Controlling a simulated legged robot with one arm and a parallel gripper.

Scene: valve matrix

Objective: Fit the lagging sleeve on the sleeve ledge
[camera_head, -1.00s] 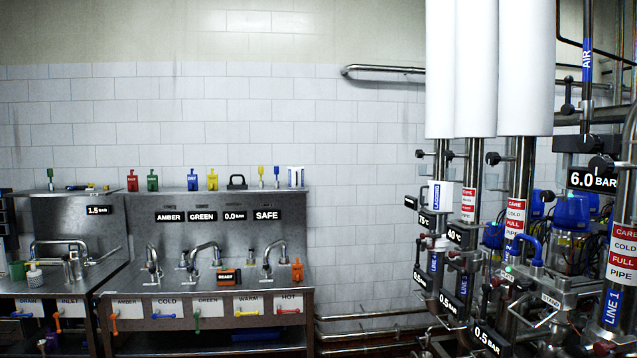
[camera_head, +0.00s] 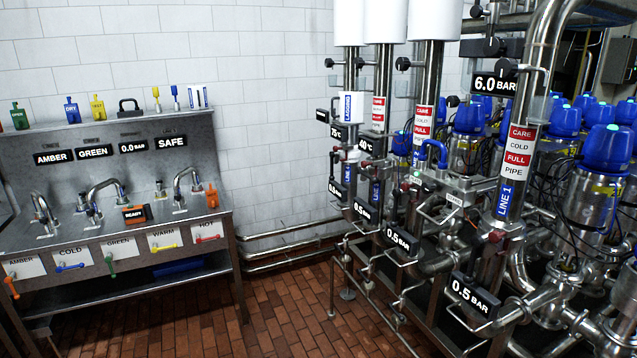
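A white block with a blue strip that seems to read LAGGING (camera_head: 351,107) is on the leftmost upright pipe of the valve rack. It sits below the large white pipe covers, and a smaller white piece (camera_head: 349,154) is below it. A similar white piece with blue markings (camera_head: 198,96) stands upright at the right end of the ledge (camera_head: 140,116) above the sink. I cannot tell for certain which white piece is the lagging sleeve or which surface is the sleeve ledge. My gripper is not in view.
The steel sink bench (camera_head: 110,225) stands at left, with several taps and coloured handles. The valve rack fills the right, with pressure signs such as 6.0 BAR (camera_head: 494,86) and blue-capped valves (camera_head: 604,152). Brick floor (camera_head: 290,315) is clear between them; low wall pipes (camera_head: 285,243) run behind.

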